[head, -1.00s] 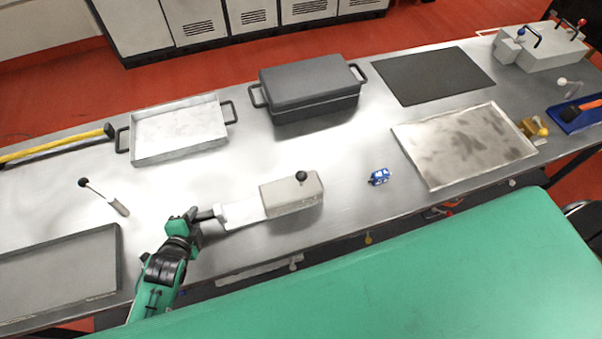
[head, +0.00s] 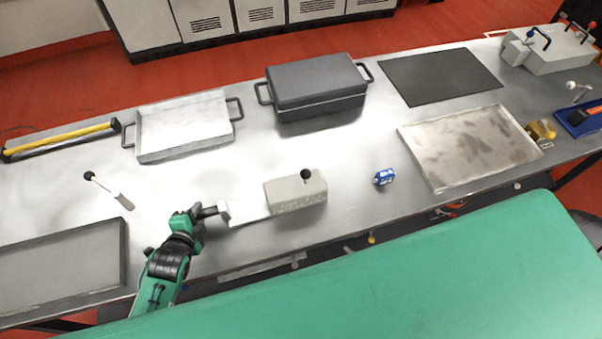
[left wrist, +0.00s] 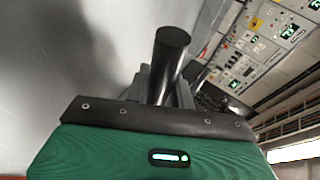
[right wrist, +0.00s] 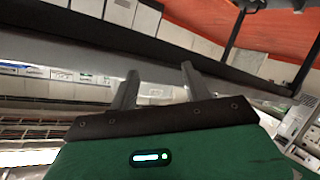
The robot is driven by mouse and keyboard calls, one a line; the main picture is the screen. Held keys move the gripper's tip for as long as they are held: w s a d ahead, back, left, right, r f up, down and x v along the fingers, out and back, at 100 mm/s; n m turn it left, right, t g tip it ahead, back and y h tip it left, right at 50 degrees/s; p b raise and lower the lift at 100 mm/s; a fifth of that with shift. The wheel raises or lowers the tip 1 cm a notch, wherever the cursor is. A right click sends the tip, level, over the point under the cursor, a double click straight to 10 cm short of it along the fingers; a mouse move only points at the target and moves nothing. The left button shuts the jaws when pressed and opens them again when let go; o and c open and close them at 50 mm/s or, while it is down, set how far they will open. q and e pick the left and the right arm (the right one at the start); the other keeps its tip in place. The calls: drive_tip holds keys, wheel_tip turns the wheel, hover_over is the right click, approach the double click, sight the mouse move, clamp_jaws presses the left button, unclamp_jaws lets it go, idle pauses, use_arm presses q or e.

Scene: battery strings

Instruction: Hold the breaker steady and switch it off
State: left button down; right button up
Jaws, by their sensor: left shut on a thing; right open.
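The breaker (head: 296,192) is a beige-grey box on the metal bench, with a black ball knob (head: 306,174) on its top. A flat pale plate (head: 250,213) reaches left from it to a small white block, from which a dark round handle (head: 207,211) sticks out. My left gripper (head: 196,216) is shut on this handle, left of the box. The dark handle also shows between its fingers in the left wrist view (left wrist: 168,62). My right gripper (right wrist: 158,84) is open and empty in the right wrist view. It is not in the head view.
A small blue item (head: 384,177) lies right of the breaker. Behind are a silver handled tray (head: 184,154) and a dark lidded box (head: 316,82). A green surface (head: 380,270) lies in front.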

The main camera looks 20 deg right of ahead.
drive_tip(key=w+a+r+m+t, duration=0.25)
drive_tip(key=w+r, duration=0.25)
drive_tip(key=r, duration=0.5)
drive_tip(key=m+t+h, duration=0.1)
drive_tip(key=m+t, duration=0.1)
drive_tip(key=m, duration=0.1)
approach(306, 175)
drive_tip(key=x, duration=0.3)
drive_tip(key=f+x, duration=0.1)
drive_tip(key=x, duration=0.6)
drive_tip(key=shift+w+d+f, duration=0.15)
drive_tip(key=shift+w, duration=0.2)
